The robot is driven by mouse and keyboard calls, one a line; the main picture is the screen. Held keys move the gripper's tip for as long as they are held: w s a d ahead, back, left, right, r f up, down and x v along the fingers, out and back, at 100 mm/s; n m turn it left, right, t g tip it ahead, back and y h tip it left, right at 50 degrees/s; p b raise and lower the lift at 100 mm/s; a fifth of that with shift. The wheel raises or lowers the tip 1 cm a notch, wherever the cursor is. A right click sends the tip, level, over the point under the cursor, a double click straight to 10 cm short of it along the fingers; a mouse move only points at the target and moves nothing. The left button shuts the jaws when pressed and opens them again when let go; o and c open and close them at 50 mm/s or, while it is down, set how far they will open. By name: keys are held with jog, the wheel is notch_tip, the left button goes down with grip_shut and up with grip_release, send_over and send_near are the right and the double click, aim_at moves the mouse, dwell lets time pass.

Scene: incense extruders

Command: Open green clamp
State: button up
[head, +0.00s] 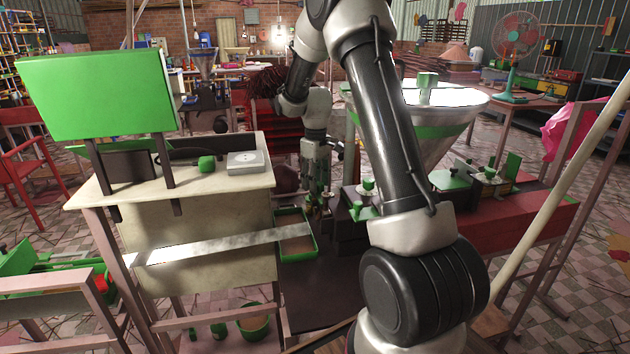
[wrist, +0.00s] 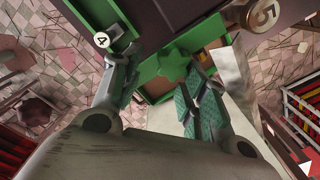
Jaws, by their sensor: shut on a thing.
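My gripper (head: 320,196) points down at the near left end of the dark extruder body in the head view. In the wrist view its two fingers (wrist: 165,68) stand apart, with a bright green part (wrist: 148,72) between them, which I take to be the green clamp. The gripper is shut on it. The fingers and the arm hide most of the clamp, and its exact angle cannot be told. In the head view the clamp is too small and covered to make out.
A green-rimmed tray (head: 282,256) with brown content lies just below my gripper, beside a metal strip (head: 222,245). A pale table (head: 110,188) with a green panel (head: 97,95) stands left. A large funnel (head: 455,145) and more green fittings (head: 450,181) stand right.

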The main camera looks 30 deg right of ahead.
jog(key=shift+w+d+r, duration=0.3)
jog(key=shift+w+d, duration=0.05)
jog(key=shift+d, duration=0.15)
jog(key=o, duration=1.1)
jog(key=shift+o, duration=0.2)
jog(key=shift+w+d, duration=0.1)
jog(key=shift+d, duration=0.05)
notch_tip(320, 180, up, 12)
jog(key=shift+s+a+f, duration=0.15)
jog(key=shift+s+a, duration=0.05)
jog(key=shift+c, duration=0.4)
